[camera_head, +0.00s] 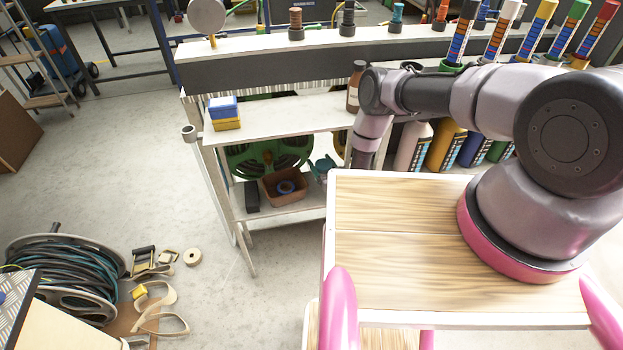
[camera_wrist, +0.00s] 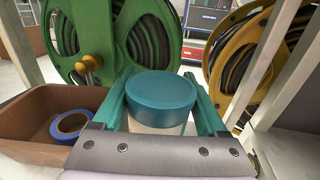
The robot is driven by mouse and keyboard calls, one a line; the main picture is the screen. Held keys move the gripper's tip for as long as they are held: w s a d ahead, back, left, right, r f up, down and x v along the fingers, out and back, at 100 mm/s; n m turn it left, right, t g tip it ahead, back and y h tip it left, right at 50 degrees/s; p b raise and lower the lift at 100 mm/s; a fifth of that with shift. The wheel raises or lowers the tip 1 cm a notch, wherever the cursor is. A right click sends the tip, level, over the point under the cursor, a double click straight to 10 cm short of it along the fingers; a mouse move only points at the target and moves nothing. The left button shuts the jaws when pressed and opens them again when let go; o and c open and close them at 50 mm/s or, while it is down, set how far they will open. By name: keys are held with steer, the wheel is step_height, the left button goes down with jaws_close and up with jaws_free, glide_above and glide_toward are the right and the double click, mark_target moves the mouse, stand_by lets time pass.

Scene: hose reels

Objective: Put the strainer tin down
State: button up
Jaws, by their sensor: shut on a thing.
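The strainer tin (camera_wrist: 160,92), with a teal lid and pale body, sits between the two green fingers of my gripper (camera_wrist: 160,104) in the wrist view. The gripper is shut on it, and the tin looks upright. The tin's lower part is hidden behind my wrist, so I cannot tell whether its base touches the shelf. In the head view a small teal shape at my gripper (camera_head: 322,166) shows just above the lower shelf (camera_head: 292,212) of the workbench, right of the brown box.
A brown box (camera_head: 285,187) holding a blue tape roll (camera_wrist: 70,125) stands left of the tin. A green hose reel (camera_wrist: 110,45) and a yellow reel (camera_wrist: 245,60) stand behind. White shelf posts flank the space.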

step_height(320, 180, down, 6)
steer(key=shift+r, duration=0.2)
steer(key=o, duration=1.6)
steer(key=v, duration=0.7)
steer(key=shift+s+d, duration=0.1)
steer(key=shift+s, duration=0.1)
